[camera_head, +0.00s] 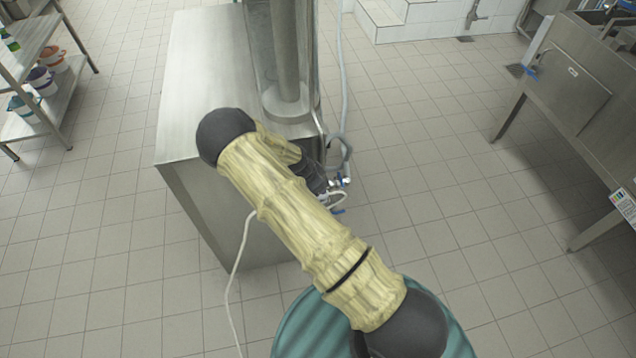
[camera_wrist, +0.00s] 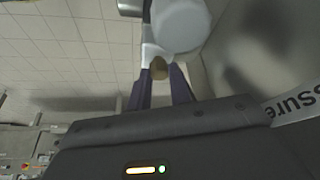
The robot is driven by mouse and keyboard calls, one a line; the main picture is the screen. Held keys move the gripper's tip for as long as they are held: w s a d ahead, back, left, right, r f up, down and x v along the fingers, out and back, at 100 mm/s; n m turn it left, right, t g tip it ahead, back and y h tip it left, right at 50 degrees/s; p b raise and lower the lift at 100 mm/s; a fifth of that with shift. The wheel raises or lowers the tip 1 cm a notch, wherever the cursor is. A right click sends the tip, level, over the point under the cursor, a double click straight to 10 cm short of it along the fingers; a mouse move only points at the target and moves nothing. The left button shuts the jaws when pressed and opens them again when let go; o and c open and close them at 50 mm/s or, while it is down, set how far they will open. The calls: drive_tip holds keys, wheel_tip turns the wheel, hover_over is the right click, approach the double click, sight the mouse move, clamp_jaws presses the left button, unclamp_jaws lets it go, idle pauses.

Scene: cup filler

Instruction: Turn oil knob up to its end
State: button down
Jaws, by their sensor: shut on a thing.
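In the wrist view, the two dark purple fingers of my gripper (camera_wrist: 161,80) are shut around a small brownish rounded knob (camera_wrist: 159,67). I take it for the oil knob; its turn angle cannot be read. The knob sits against pale grey and white fittings just beyond the fingertips. In the head view, my arm crosses in front of the machine and hides most of the gripper and the knob. Metal valve fittings with blue parts (camera_head: 345,181) show just right of the wrist.
A steel cabinet (camera_head: 190,90) carries a tall clear cylinder (camera_head: 286,105). A pale hose (camera_head: 238,265) hangs in front of it, and a grey hose (camera_head: 343,80) runs behind. A shelf (camera_head: 60,95) stands left, a steel sink unit (camera_head: 570,90) right. The tiled floor between is clear.

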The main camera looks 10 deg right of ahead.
idle(0.4)
drive_tip(key=c, duration=1.3)
unclamp_jaws()
drive_tip(key=b+v, duration=0.1)
drive_tip(key=v, duration=1.6)
drive_tip(key=shift+w+a+r, duration=0.1)
drive_tip(key=shift+r, duration=0.1)
